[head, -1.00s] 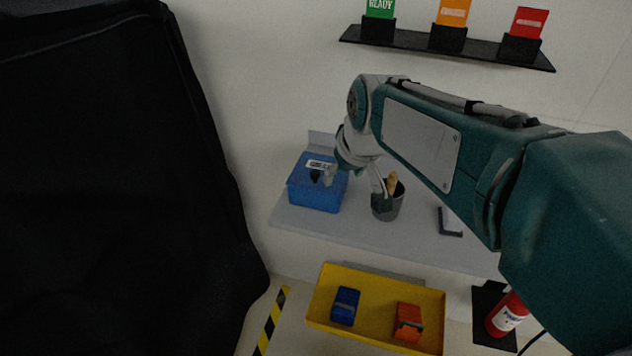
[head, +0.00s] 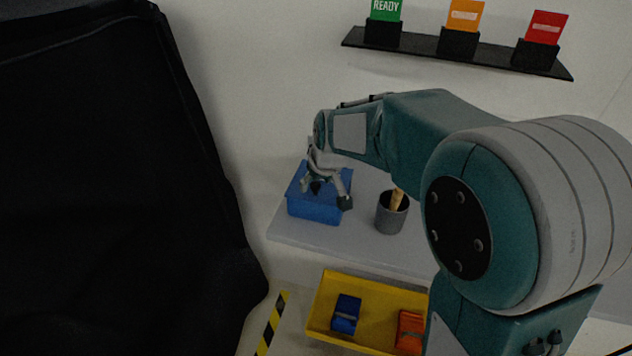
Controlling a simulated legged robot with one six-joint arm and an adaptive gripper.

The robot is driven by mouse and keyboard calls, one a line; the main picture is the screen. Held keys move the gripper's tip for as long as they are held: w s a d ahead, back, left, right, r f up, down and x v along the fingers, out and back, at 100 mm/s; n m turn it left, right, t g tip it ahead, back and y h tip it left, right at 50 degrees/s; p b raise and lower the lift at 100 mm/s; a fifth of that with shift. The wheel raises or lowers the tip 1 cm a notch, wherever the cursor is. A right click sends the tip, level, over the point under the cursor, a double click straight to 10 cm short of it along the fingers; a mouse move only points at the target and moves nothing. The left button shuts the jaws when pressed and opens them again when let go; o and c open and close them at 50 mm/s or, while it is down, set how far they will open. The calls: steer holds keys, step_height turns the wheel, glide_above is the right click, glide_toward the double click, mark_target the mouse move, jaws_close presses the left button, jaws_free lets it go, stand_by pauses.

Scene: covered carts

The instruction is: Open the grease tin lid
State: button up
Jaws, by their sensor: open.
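The grease tin appears to be the blue box (head: 313,210) on the left part of the pale bench in the head view. Its blue lid (head: 295,184) looks closed. My gripper (head: 329,195) is open and empty, over the tin's top and right side, with its fingers pointing down. One dark fingertip is in front of the lid and the other is near the tin's right edge. I cannot tell whether they touch it. The gripper hides much of the lid, including its label and dark knob.
A grey cup (head: 391,216) with a wooden handle (head: 397,197) stands right of the tin. A yellow tray (head: 318,318) below holds a blue item (head: 346,314) and an orange item (head: 410,331). A black cover (head: 110,190) fills the left. A card shelf (head: 420,50) is above.

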mark_target(321, 183)
steer(key=shift+w+f, duration=0.1)
steer(key=shift+f, duration=0.25)
jaws_close()
steer(key=shift+r, duration=0.1)
steer(key=shift+w+d+r+m+g+y, duration=0.2)
steer(key=shift+w+r+g+y, duration=0.15)
steer(key=shift+r+g, duration=0.35)
steer(key=shift+w+d+r+m+g+y, duration=0.15)
steer(key=shift+w+r+g+y, duration=0.1)
steer(key=shift+w+r+g, duration=0.3)
steer(key=shift+w+d+r+g+y, duration=0.25)
steer(key=shift+w+r+g, duration=0.2)
steer(key=shift+r+g, duration=0.2)
steer(key=shift+w+d+r+g+y, duration=0.1)
steer(key=shift+w+r+g+y, duration=0.15)
steer(key=shift+w+r+g, duration=0.35)
steer(key=shift+s, duration=0.2)
